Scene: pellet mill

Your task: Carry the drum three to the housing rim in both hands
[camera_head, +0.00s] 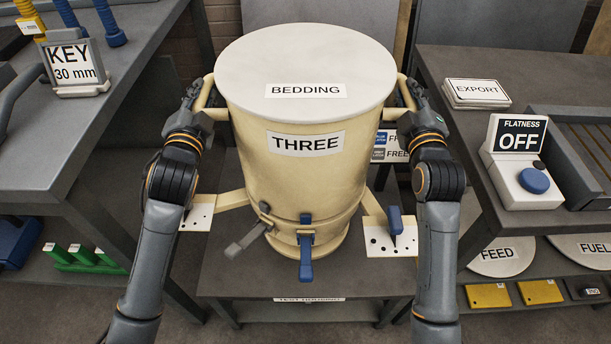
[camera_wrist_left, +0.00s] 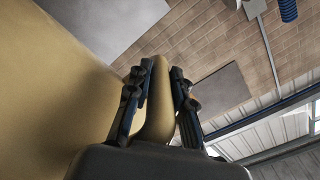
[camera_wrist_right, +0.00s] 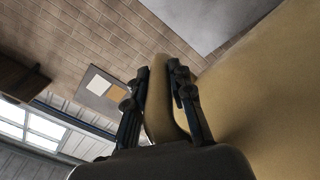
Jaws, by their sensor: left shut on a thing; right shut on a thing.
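The drum three (camera_head: 300,180) is a large cream drum, upright, with a pale lid labelled BEDDING and a THREE label on its side. It is in the middle of the head view. My left gripper (camera_head: 197,103) is shut on the drum's left handle, which also shows between the fingers in the left wrist view (camera_wrist_left: 158,112). My right gripper (camera_head: 409,100) is shut on the right handle, seen between the fingers in the right wrist view (camera_wrist_right: 158,105). I cannot tell whether the drum touches the grey stand (camera_head: 240,270) below it. No thing marked as the housing rim is clear to me.
Blue levers (camera_head: 306,255) and white plates (camera_head: 392,240) show around the drum's foot. A bench (camera_head: 110,130) with a KEY 30 mm sign stands left. The right bench (camera_head: 450,62) holds an EXPORT block, a FLATNESS OFF box (camera_head: 520,165) and a grey tray.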

